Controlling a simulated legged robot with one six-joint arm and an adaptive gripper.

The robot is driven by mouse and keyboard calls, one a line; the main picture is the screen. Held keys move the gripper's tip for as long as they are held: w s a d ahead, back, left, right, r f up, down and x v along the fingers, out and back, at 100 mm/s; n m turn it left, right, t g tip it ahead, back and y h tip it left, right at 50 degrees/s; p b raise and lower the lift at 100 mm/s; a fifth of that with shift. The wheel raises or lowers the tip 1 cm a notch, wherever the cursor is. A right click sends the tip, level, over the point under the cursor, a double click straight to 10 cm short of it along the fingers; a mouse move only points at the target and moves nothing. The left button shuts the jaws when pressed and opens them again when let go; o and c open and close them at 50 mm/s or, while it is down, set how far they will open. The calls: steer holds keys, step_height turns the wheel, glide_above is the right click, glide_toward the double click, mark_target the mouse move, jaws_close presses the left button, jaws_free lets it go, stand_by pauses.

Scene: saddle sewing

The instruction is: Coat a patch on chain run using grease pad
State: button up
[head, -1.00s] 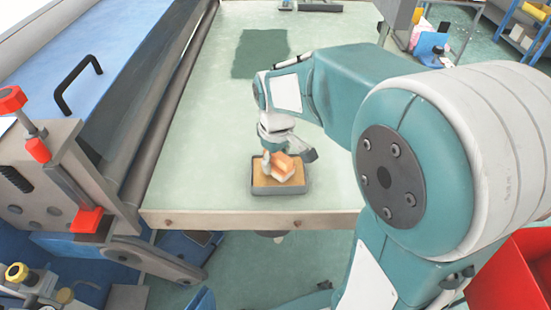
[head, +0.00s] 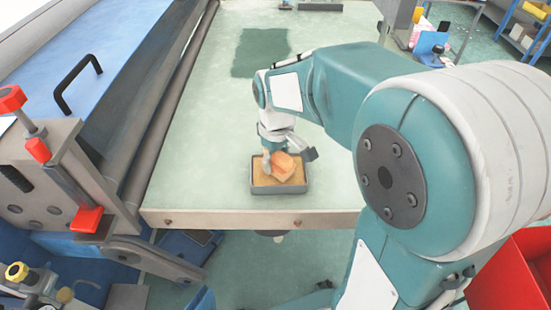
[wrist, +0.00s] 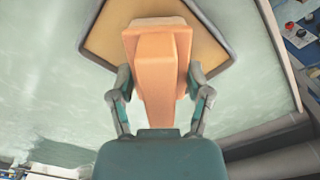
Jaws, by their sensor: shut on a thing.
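The grease pad (head: 283,165) is an orange block with a paler body, and my gripper (head: 272,160) is shut on it. In the wrist view the pad (wrist: 157,65) sits between the two fingers of my gripper (wrist: 160,88). It is over a dark-rimmed tray (head: 279,191) with a tan filling, near the table's front edge; the tray also shows in the wrist view (wrist: 90,43). I cannot tell whether the pad touches the filling. I cannot make out a chain run for certain. A dark green patch (head: 261,53) lies farther back on the table.
The pale green table (head: 200,150) is mostly clear around the tray. A blue machine with a black handle (head: 78,85) and red-topped clamps (head: 38,149) stands along the left side. A red bin (head: 515,275) is at the lower right.

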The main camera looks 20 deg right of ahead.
steer(key=shift+r, duration=3.4)
